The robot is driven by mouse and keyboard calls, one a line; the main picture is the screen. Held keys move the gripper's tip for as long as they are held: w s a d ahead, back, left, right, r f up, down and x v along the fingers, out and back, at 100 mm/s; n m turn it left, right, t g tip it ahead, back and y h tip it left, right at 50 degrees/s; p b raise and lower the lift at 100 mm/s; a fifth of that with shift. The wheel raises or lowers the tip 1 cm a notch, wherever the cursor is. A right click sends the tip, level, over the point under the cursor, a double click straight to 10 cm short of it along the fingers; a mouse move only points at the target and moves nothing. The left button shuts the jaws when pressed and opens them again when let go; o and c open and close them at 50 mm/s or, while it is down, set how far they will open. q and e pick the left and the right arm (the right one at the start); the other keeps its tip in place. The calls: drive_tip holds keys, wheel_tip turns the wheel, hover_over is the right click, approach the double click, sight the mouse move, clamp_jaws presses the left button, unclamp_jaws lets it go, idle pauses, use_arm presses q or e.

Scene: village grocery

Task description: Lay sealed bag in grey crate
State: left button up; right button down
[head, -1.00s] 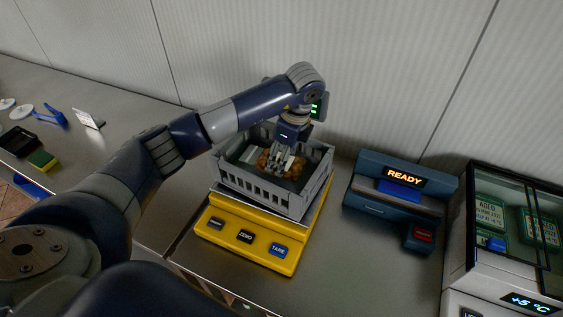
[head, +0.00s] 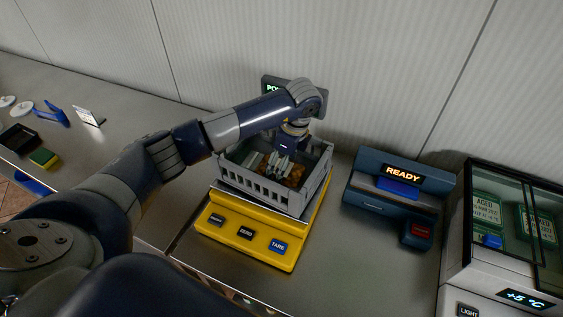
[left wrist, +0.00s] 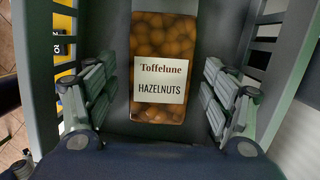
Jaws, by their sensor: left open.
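The grey crate (head: 262,190) with slatted walls stands on the yellow scale (head: 228,222). The bag of hazelnuts (head: 296,174) lies inside it, partly hidden by my gripper in the head view. In the left wrist view the bag (left wrist: 165,45) lies flat on the crate floor, its label reading "Toffelune HAZELNUTS" facing up. My left gripper (head: 276,172) points down inside the crate. In the left wrist view its fingers (left wrist: 159,105) are spread, one on each side of the bag, with gaps between them and it. My right gripper is not in view.
A blue sealing device (head: 400,200) reading "READY" stands right of the scale. A glass-fronted cooler (head: 505,235) is at the far right. A black tray (head: 18,138), a sponge (head: 44,158) and a small stand card (head: 88,117) lie at the left. The counter between is clear.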

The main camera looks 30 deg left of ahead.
use_arm(q)
drive_tip(key=shift+r, duration=0.25)
drive_tip(key=b+v, duration=0.2)
drive_tip(key=v, duration=0.1)
drive_tip(key=shift+w+d+r, duration=0.1)
drive_tip(key=shift+d+r, duration=0.1)
drive_tip(key=shift+r, duration=0.2)
drive_tip(key=v, duration=0.8)
